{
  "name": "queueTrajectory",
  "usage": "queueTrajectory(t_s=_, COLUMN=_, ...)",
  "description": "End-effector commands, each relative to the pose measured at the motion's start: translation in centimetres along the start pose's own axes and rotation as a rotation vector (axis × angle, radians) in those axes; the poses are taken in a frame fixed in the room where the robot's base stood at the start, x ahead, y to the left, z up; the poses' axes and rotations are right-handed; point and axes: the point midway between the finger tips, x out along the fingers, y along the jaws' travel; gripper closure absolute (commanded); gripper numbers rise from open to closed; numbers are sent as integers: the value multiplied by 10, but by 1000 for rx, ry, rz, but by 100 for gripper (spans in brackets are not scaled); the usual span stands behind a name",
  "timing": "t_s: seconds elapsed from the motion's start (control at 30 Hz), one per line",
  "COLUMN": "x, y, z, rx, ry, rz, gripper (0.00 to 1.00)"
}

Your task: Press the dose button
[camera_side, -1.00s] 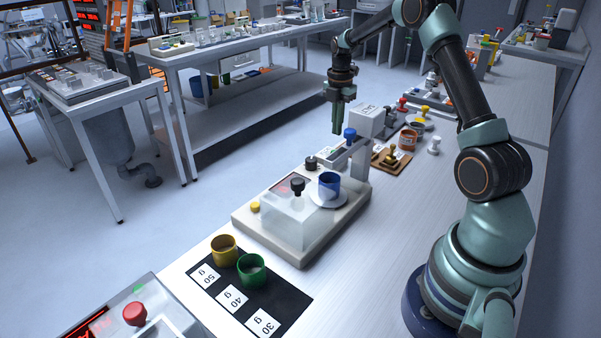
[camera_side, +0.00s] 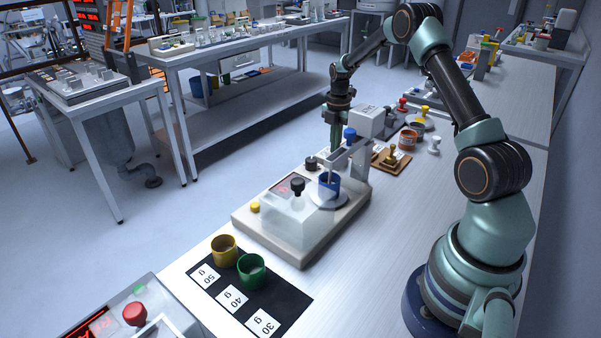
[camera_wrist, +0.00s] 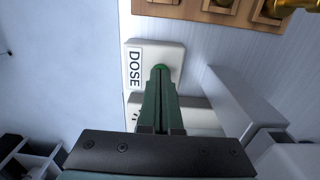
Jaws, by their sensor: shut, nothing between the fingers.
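In the wrist view, my gripper (camera_wrist: 160,72) is shut and empty, with its green fingertips over the white plate (camera_wrist: 174,50) marked DOSE. The tips meet or cover the button's spot; the button itself is hidden, and contact is hard to judge. In the side view, my gripper (camera_side: 332,140) points down behind the salt hopper's arm, its tips partly hidden. The hopper's blue knob (camera_side: 349,133) stands on that arm. Below it, a blue cup (camera_side: 328,184) sits on a round pan (camera_side: 327,201) of the scale. A thin pale streak shows above the cup.
A clear cover (camera_side: 290,217) with a black knob stands on the scale base. Yellow (camera_side: 224,250) and green (camera_side: 251,270) cups stand on a black mat with gram labels. A wooden rack (camera_side: 390,161) lies right of the hopper. Bare table lies in front of my base.

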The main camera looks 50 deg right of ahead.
Motion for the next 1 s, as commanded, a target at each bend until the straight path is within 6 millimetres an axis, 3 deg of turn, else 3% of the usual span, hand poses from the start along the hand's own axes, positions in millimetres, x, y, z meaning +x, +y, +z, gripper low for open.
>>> queueTrajectory(t_s=0.03, x=12, y=-2, z=-2, rx=0, ry=4, rz=-6, gripper=100)
queueTrajectory(t_s=0.1, x=14, y=-3, z=-2, rx=0, ry=5, rz=-7, gripper=100)
queueTrajectory(t_s=0.47, x=7, y=-4, z=-2, rx=1, ry=6, rz=-9, gripper=100)
queueTrajectory(t_s=0.57, x=-7, y=-2, z=-1, rx=0, ry=3, rz=-5, gripper=100)
queueTrajectory(t_s=1.0, x=-103, y=3, z=2, rx=0, ry=-8, rz=13, gripper=100)
